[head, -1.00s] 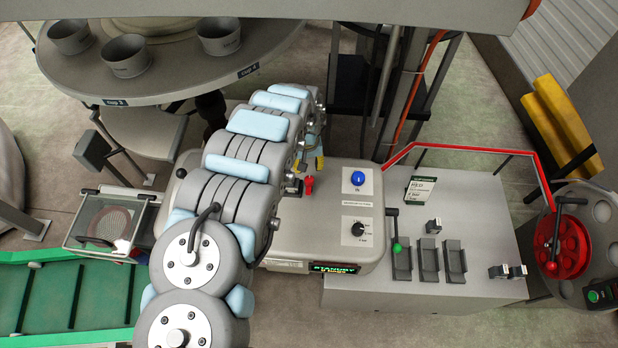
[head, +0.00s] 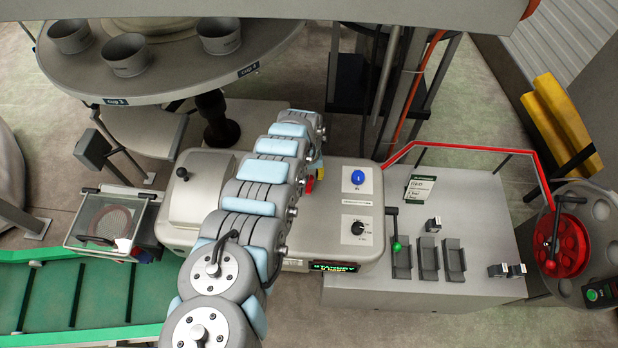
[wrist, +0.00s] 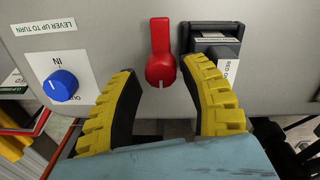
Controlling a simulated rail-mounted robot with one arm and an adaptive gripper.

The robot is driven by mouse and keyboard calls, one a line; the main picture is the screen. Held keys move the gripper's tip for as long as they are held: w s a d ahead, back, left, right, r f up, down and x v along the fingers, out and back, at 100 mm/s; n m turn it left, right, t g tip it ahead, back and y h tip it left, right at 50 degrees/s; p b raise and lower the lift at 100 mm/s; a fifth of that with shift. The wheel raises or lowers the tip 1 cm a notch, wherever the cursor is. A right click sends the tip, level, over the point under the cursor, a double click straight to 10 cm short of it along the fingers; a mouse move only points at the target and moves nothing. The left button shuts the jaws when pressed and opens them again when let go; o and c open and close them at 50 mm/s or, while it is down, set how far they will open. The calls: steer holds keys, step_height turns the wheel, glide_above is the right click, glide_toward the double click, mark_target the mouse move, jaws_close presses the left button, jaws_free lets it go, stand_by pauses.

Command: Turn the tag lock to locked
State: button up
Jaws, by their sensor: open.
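A red lever handle (wrist: 160,55) stands upright on the grey machine's panel, its rounded hub low with a white mark below it. My gripper (wrist: 163,76) is open, with its two yellow ridged fingers on either side of the lever's hub. I cannot tell whether either finger touches it. In the head view the red lever (head: 309,185) shows beside my gripper (head: 318,174), partly hidden by my arm. No readable label names the tag lock, so I cannot tell for sure that this lever is it.
A blue knob (wrist: 61,86) marked IN sits left of the lever. A black holder (wrist: 212,42) with a partly hidden label is close on the right. In the head view, a black dial (head: 357,228) and green-knobbed lever (head: 396,246) stand to the right.

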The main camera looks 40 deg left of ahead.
steer(key=shift+f, duration=0.75)
jaws_close()
